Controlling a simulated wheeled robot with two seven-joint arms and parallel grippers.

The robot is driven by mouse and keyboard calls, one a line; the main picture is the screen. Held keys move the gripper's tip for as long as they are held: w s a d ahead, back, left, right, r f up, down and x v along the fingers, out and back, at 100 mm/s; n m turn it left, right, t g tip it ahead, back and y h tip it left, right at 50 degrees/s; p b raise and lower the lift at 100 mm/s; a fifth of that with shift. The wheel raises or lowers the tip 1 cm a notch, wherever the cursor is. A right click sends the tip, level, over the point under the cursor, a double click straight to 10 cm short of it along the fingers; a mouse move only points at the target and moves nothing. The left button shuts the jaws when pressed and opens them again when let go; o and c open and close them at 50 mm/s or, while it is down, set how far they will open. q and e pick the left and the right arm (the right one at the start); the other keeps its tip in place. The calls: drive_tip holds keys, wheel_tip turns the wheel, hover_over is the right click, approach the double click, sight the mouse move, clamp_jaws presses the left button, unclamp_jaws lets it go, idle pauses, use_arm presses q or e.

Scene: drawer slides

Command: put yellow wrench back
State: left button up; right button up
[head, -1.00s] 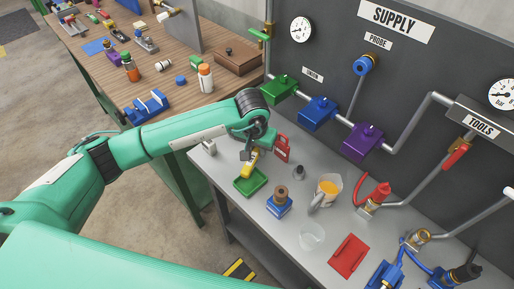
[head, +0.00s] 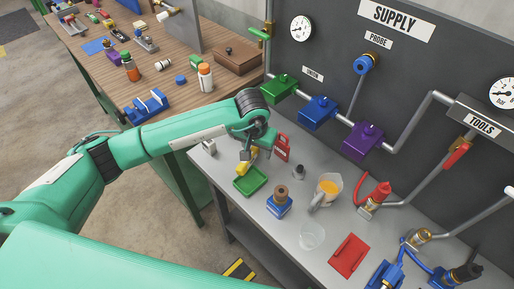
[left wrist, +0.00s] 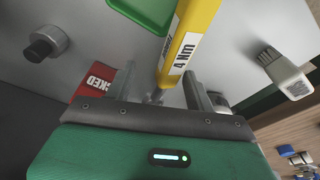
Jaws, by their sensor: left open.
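The yellow wrench (head: 245,165) is by the far-left edge of the green tray (head: 252,183) on the grey bench. In the left wrist view the wrench (left wrist: 193,31), marked "4 Nm", overlaps the edge of the green tray (left wrist: 145,12). I cannot tell whether it touches the tray. My left gripper (head: 246,155) is over the wrench's far end, partly hiding it. In the left wrist view the gripper (left wrist: 162,88) is open, with the wrench's near end between its fingers. I see no clear finger contact. My right gripper is in neither view.
A red tag (head: 282,148) stands close right of the gripper. A blue-based part (head: 279,205), a jug of orange liquid (head: 328,188) and a clear cup (head: 311,237) stand further right. A pale brush-like item (left wrist: 286,75) is beside the gripper. Valves and pipes line the back panel.

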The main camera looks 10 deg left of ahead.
sight(256, 155)
use_arm(q)
drive_tip(key=shift+r, duration=0.1)
drive_tip(key=shift+s+a+r, duration=0.1)
drive_tip(key=shift+s+r, duration=0.1)
drive_tip(key=shift+r, duration=1)
drive_tip(key=shift+s+d+r, duration=0.1)
drive_tip(key=shift+s+r, duration=0.05)
drive_tip(key=shift+r, duration=1.1)
drive_tip(key=shift+s+a+r, duration=0.1)
drive_tip(key=shift+s+r, duration=0.1)
drive_tip(key=shift+r, duration=1)
